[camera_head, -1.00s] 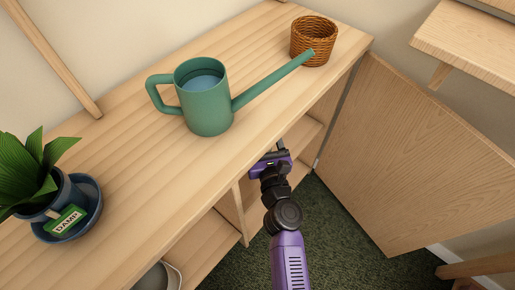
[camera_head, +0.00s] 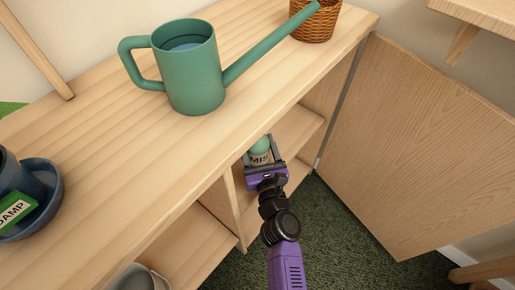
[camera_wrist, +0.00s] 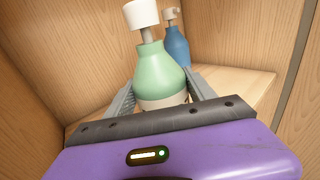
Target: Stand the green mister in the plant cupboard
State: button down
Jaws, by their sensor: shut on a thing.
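The green mister (camera_wrist: 160,75) has a pale green body, a white spray head and a pale label band. My gripper (camera_wrist: 162,92) is shut on it, one grey finger on each side, and holds it about upright. In the head view the mister (camera_head: 260,147) shows just below the counter's front edge, at the opening of the cupboard (camera_head: 293,135). The label is partly readable there. I cannot tell whether its base touches the shelf. A blue mister (camera_wrist: 177,45) with a white head stands behind it, to the right, in the wrist view.
The cupboard door (camera_head: 420,150) is swung open to the right. A divider (camera_head: 225,205) stands left of the compartment. On the counter (camera_head: 110,150) are a green watering can (camera_head: 193,75), a wicker basket (camera_head: 317,22) and a blue pot (camera_head: 15,190). A grey vessel (camera_head: 140,280) sits in the lower left compartment.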

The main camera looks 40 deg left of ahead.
jog(key=shift+r, duration=0.1)
jog(key=shift+f, duration=0.2)
jog(key=shift+c, duration=1.6)
grip_release()
jog(key=shift+r, duration=0.1)
jog(key=p+v, duration=0.1)
jog(key=v, duration=1.1)
